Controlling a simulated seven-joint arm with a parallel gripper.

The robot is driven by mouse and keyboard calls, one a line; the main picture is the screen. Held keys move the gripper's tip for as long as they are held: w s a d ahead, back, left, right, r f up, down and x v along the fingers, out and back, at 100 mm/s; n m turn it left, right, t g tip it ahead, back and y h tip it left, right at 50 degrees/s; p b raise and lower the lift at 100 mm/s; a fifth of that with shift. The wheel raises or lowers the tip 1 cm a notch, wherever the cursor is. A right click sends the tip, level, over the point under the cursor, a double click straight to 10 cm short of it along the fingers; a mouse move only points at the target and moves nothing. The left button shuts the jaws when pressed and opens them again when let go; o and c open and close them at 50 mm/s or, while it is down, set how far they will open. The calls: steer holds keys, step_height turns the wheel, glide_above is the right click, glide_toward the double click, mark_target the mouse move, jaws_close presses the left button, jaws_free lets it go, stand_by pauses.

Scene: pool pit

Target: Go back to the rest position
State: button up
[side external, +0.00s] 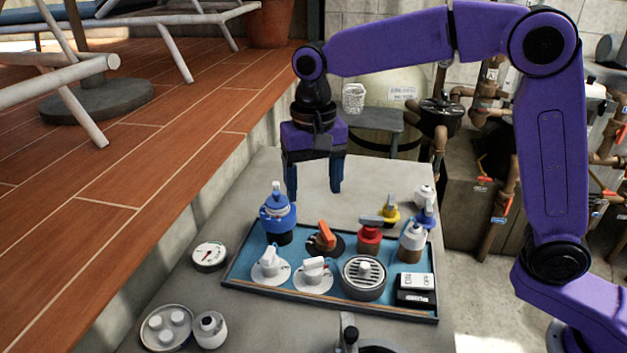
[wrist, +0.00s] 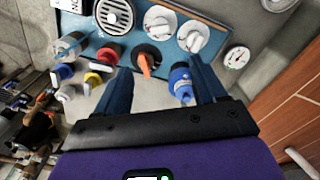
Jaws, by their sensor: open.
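My gripper (side external: 314,180) hangs from the purple arm above the back part of the grey slab, pointing down, behind the blue tray (side external: 238,262). Its two blue fingers are apart with nothing between them in the side view. In the wrist view my gripper (wrist: 160,85) is also open. The blue valve (side external: 277,215) stands at the tray's back left, just in front of the fingers and apart from them. In the wrist view the blue valve (wrist: 181,82) shows beside the right finger, and the orange-handled valve (wrist: 146,62) shows between the fingertips.
The tray also bears red (side external: 369,236) and white-capped (side external: 412,242) valves, white knobs (side external: 313,272), a round grille (side external: 364,278) and a switch (side external: 416,289). A yellow valve (side external: 388,210) stands behind it. A gauge (side external: 209,257) lies left. Pipes (side external: 497,190) stand right; the wooden deck (side external: 130,190) is left.

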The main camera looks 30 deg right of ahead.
steer(key=s+d+f+n, duration=0.3)
steer(key=s+d+n, duration=0.4)
steer(key=s, duration=0.7)
steer(key=s+d+f+n, duration=0.3)
steer(key=s+d+n, duration=0.5)
steer(key=s+d, duration=0.4)
steer(key=shift+s+f+n, duration=0.2)
steer(key=shift+s+n, duration=0.1)
steer(key=shift+s, duration=0.7)
stand_by(0.9)
